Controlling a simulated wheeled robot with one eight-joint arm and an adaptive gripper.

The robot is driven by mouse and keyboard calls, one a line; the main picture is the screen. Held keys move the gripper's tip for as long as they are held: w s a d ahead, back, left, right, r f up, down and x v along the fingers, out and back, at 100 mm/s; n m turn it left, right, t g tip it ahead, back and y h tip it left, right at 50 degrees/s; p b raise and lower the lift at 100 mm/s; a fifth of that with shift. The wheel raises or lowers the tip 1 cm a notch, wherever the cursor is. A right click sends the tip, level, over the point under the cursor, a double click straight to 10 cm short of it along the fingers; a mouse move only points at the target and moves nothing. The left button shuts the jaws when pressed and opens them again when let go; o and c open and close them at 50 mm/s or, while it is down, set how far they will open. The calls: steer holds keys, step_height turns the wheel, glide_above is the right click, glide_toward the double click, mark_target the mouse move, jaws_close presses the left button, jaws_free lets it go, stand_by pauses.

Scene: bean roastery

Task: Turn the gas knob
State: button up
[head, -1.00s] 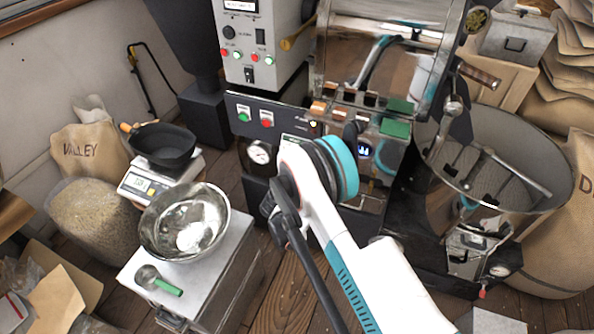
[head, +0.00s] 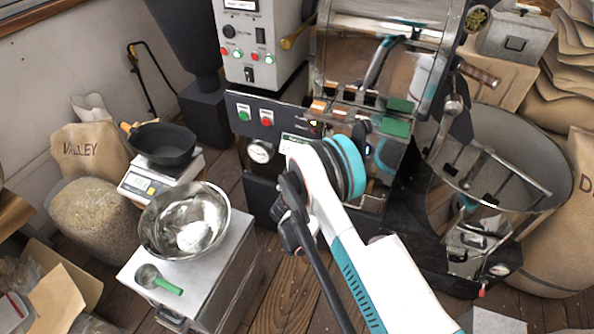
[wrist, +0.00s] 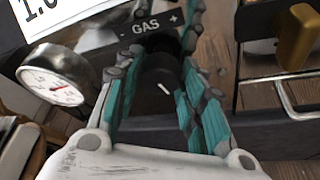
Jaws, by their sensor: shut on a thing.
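The gas knob (wrist: 163,82) is black with a short white mark, which runs diagonally from upper left to lower right in the wrist view. It sits just below a dark plate (wrist: 150,27) reading "- GAS +". My gripper (wrist: 162,50) is shut on the knob, with one teal-padded finger on each side of it. In the head view my own arm covers the knob and the fingertips.
A round white gauge (wrist: 60,75) is left of the knob; it also shows in the head view (head: 260,152). A brownish-yellow handle (wrist: 296,37) and metal bar (wrist: 290,108) are to the right. The steel bowl (head: 185,222) stands on a box at left; the cooling drum (head: 500,165) is at right.

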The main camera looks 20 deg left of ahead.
steer(key=shift+m+y, duration=0.4)
steer(key=shift+m, duration=0.3)
steer(key=o, duration=1)
steer(key=shift+o, duration=0.2)
